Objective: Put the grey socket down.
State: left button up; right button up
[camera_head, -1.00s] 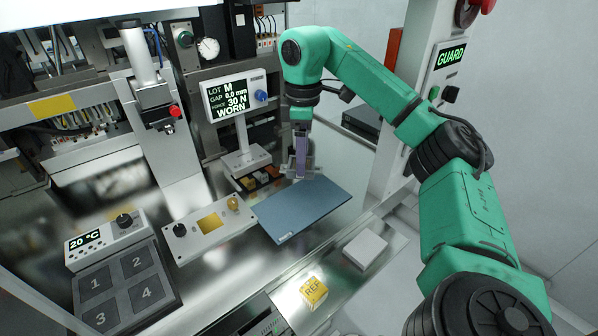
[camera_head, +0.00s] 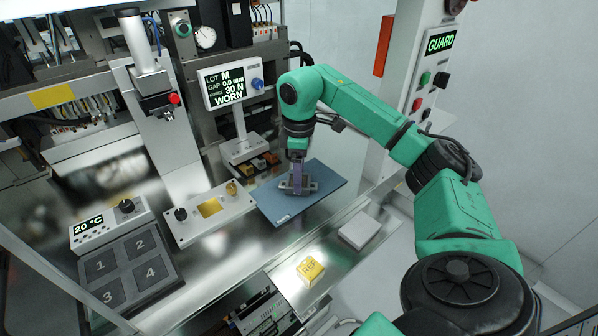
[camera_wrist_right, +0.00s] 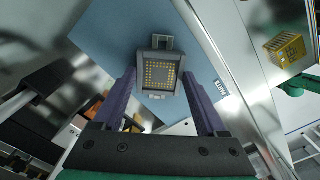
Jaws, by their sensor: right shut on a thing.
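The grey socket (camera_wrist_right: 159,72), square with a grid of gold contacts, sits between the purple fingers of my right gripper (camera_wrist_right: 160,98) in the right wrist view. My right gripper is shut on it. In the head view my right gripper (camera_head: 298,184) points down over the blue mat (camera_head: 325,178), with the socket's grey body (camera_head: 308,187) at the fingertips. The mat also fills the area behind the socket in the right wrist view (camera_wrist_right: 110,35). I cannot tell whether the socket touches the mat. My left gripper is not in view.
A panel with a gold square (camera_head: 210,208) adjoins the mat on the left. A monitor (camera_head: 232,85) stands behind, with small blocks (camera_head: 262,163) at its foot. A yellow REF block (camera_head: 310,270) and a white block (camera_head: 360,230) lie in front. The mat around the gripper is bare.

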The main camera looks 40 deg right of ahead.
jog(key=shift+f, duration=0.2)
jog(key=o, duration=1.1)
jog(key=shift+o, duration=1.1)
jog(key=shift+w+f, duration=0.1)
jog(key=shift+w+d, duration=0.1)
jog(key=shift+d, duration=0.05)
jog(key=shift+r, duration=0.5)
notch_tip(320, 180, up, 12)
jog(key=shift+f, duration=0.25)
jog(key=shift+f, duration=0.1)
